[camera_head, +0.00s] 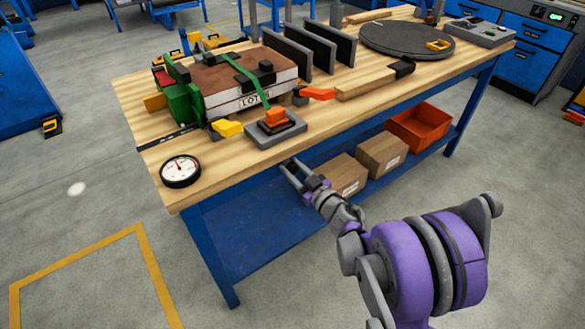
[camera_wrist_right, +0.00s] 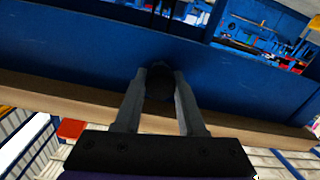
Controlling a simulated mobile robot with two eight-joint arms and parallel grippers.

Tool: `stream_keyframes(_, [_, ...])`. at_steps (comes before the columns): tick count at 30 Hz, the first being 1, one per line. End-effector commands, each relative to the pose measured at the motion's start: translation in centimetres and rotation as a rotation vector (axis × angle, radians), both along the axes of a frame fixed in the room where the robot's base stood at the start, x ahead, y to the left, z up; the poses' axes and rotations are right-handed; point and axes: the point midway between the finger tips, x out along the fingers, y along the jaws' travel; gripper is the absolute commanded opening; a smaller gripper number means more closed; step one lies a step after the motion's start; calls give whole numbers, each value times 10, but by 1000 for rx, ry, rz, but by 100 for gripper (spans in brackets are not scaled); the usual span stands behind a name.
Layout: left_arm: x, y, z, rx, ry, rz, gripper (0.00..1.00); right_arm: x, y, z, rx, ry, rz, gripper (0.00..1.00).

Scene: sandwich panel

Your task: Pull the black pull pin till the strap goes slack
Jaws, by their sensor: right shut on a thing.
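My right gripper (camera_head: 289,168) is at the front edge of the workbench, just below the tabletop. The right wrist view shows its two grey fingers shut on a dark rounded thing (camera_wrist_right: 159,84), which looks like the black pull pin. I cannot tell how tight the strap is. A grey base with an orange and black part (camera_head: 275,128) sits in front of the stack. My left gripper is not in view.
A round gauge (camera_head: 180,170) lies at the bench's front left corner. Upright black plates (camera_head: 325,45) and a dark round disc (camera_head: 407,40) stand farther back. Cardboard boxes (camera_head: 382,153) and an orange bin (camera_head: 420,126) sit on the lower shelf. The floor in front is clear.

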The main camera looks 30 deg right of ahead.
Motion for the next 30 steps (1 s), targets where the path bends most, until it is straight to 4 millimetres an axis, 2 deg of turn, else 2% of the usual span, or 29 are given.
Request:
stream_keyframes(24, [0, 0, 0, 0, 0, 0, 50, 0, 1, 0, -1, 0, 1, 0])
stream_keyframes(30, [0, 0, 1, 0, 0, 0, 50, -19, -2, 0, -2, 1, -1, 0])
